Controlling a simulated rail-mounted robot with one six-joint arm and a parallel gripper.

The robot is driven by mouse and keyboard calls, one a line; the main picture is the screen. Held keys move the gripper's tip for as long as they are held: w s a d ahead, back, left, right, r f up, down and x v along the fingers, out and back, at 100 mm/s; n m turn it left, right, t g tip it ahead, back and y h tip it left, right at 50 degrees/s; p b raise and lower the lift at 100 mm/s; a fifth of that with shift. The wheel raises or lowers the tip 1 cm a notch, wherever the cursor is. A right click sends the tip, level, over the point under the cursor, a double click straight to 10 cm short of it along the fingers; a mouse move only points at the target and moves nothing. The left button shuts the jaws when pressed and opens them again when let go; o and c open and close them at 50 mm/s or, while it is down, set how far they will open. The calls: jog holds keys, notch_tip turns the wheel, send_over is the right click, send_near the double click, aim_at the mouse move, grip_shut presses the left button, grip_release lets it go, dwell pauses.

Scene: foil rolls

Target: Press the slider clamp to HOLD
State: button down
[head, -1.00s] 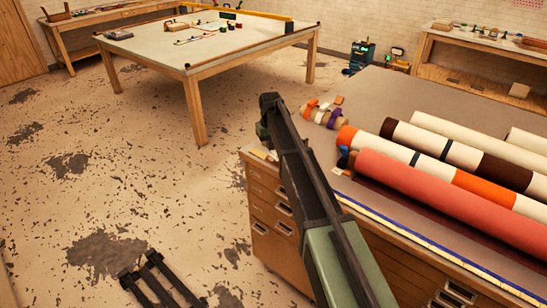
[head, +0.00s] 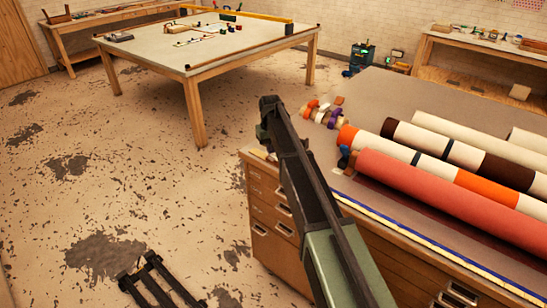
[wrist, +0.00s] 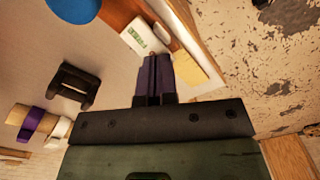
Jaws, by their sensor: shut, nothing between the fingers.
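My gripper (wrist: 155,80) shows in the wrist view with its two dark fingers together and nothing held between them. It is over the near left corner of the worktable, pointing at a white device with a green display (wrist: 138,35) and a brown strip beside it. In the head view the fingers are hidden behind my arm. A black U-shaped piece (wrist: 73,87) lies to the left of the fingers, apart from them. I cannot tell which part is the slider clamp, and no HOLD mark is readable.
A yellow paper (wrist: 195,65) lies right of the fingertips, near the table edge. A blue round thing (wrist: 73,8) and ribbon rolls (wrist: 32,118) are to the left. In the head view, large rolls (head: 440,195) cover the worktable's right side. Open floor (head: 100,200) lies left.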

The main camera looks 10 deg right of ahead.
jog(key=shift+f, duration=0.3)
notch_tip(320, 180, up, 7)
jog(key=p, duration=0.6)
jog(key=shift+r+p, duration=0.15)
jog(key=shift+p, duration=0.25)
jog(key=shift+s, duration=0.25)
jog(key=s+f+m+b, duration=0.1)
jog(key=s, duration=3.6)
jog(key=shift+f+m+b, duration=0.3)
jog(key=shift+m, duration=0.1)
